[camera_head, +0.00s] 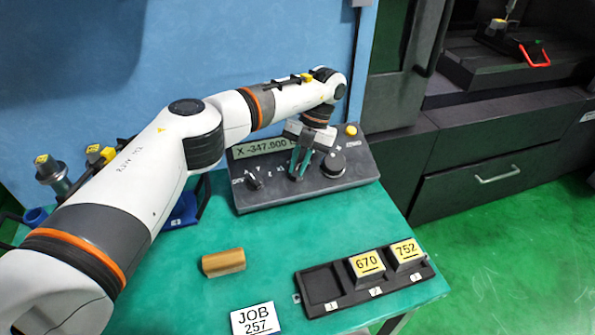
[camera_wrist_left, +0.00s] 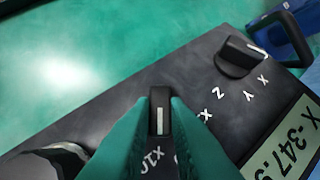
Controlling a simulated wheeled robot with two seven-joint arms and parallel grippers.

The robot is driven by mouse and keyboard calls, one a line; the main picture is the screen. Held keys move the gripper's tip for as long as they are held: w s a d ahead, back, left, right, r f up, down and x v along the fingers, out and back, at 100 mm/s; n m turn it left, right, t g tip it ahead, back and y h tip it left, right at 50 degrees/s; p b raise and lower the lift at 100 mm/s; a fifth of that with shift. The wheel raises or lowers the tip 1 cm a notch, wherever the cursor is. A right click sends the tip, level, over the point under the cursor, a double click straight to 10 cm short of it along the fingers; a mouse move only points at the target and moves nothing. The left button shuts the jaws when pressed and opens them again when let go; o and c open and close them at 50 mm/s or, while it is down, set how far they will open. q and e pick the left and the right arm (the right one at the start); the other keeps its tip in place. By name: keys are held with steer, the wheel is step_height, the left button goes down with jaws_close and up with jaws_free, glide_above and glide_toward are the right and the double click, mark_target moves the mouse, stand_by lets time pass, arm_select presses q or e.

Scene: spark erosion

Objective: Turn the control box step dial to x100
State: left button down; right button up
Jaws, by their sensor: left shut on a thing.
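The black control box (camera_head: 315,190) stands on the green table and has a display reading X -347.600. My left gripper (camera_head: 299,172) points down at the middle of its panel. In the left wrist view the two green fingers close on the small black step dial (camera_wrist_left: 160,108), which has a white pointer line. Some white step labels (camera_wrist_left: 152,158) show beside the fingers. Others are covered, so I cannot read which step the dial is on. The axis dial (camera_wrist_left: 237,56) with X, Y, Z letters sits beside it, apart from the fingers. My right gripper is not in view.
A round handwheel (camera_head: 333,164) and a yellow button (camera_head: 351,130) are on the box's right side. A brass cylinder (camera_head: 223,262), a JOB 257 card (camera_head: 255,319) and a black tray (camera_head: 318,289) with blocks 670 and 752 lie in front.

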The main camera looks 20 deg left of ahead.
arm_select(q)
steer(key=shift+d+f+m+y+b, duration=0.1)
steer(key=shift+d+m+y+b, duration=0.05)
steer(key=shift+m+y+b, duration=0.8)
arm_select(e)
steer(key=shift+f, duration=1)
arm_select(q)
steer(key=shift+m, duration=0.35)
steer(key=c, duration=1.4)
jaws_free()
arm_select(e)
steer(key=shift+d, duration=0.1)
